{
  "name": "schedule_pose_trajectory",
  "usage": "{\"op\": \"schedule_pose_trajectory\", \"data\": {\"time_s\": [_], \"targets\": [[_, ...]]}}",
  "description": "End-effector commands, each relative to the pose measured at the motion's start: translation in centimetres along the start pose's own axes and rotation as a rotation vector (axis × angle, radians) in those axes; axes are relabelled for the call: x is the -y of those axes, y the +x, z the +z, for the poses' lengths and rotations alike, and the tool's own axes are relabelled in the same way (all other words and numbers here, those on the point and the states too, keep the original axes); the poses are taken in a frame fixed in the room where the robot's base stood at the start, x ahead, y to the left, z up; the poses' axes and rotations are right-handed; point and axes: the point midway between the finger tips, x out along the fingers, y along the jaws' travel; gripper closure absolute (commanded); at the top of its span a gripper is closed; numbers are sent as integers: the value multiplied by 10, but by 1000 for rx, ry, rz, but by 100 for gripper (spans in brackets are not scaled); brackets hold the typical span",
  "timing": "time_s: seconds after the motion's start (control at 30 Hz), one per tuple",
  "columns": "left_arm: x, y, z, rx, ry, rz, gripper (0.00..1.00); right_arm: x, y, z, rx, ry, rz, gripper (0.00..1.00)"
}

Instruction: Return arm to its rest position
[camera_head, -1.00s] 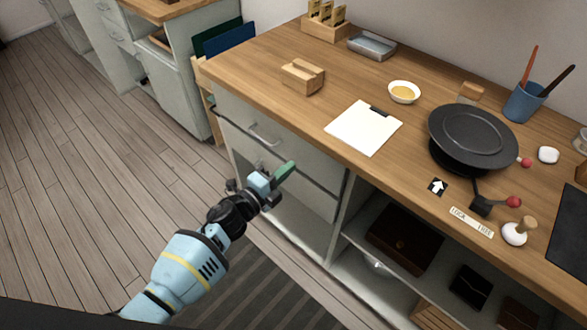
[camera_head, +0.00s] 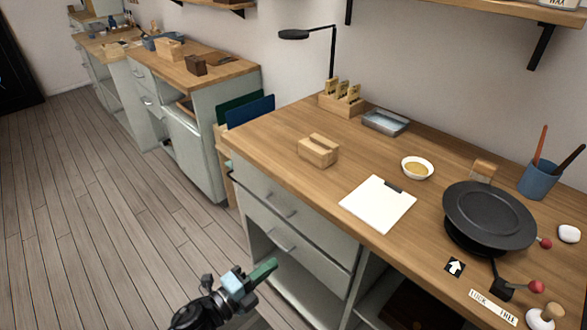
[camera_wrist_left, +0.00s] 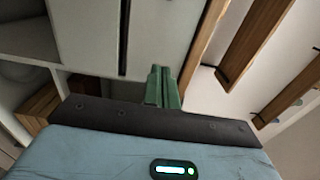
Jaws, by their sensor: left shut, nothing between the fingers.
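My left gripper (camera_head: 262,271) is at the bottom of the head view, low in front of the drawers and apart from them. Its green fingers are shut with nothing between them. The shut fingers also show in the left wrist view (camera_wrist_left: 163,87), with pale cabinet fronts beyond them. Only the gripper and wrist of my left arm show in the head view. My right gripper is not in view.
The wooden counter (camera_head: 278,150) holds a wooden block (camera_head: 318,151), a clipboard (camera_head: 377,206), a yellow-filled bowl (camera_head: 417,168) and a black round pan-like thing (camera_head: 489,216). Drawers (camera_head: 290,225) face my gripper. Open floor (camera_head: 110,230) lies to the left.

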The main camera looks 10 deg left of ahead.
Motion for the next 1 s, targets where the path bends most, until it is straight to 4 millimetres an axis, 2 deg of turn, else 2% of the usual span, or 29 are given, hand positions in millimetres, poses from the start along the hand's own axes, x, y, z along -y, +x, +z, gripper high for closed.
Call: {"op": "schedule_pose_trajectory", "data": {"time_s": [0.17, 0.27, 0.33, 0.57, 0.7, 0.9, 1.0], "targets": [[-3, -7, -4, 23, -53, 9, 100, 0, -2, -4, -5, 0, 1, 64], [-7, -24, -11, 79, -176, 26, 100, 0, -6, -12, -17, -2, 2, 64], [-12, -43, -17, 137, -300, 45, 100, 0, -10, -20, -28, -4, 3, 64], [-33, -119, -43, 374, -756, 120, 100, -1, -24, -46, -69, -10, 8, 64], [-43, -170, -64, 528, -1019, 165, 100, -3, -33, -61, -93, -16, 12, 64], [-50, -245, -100, 749, -1368, 216, 100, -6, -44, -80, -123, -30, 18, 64], [-50, -276, -117, 843, -1504, 235, 100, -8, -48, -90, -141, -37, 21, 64]]}}
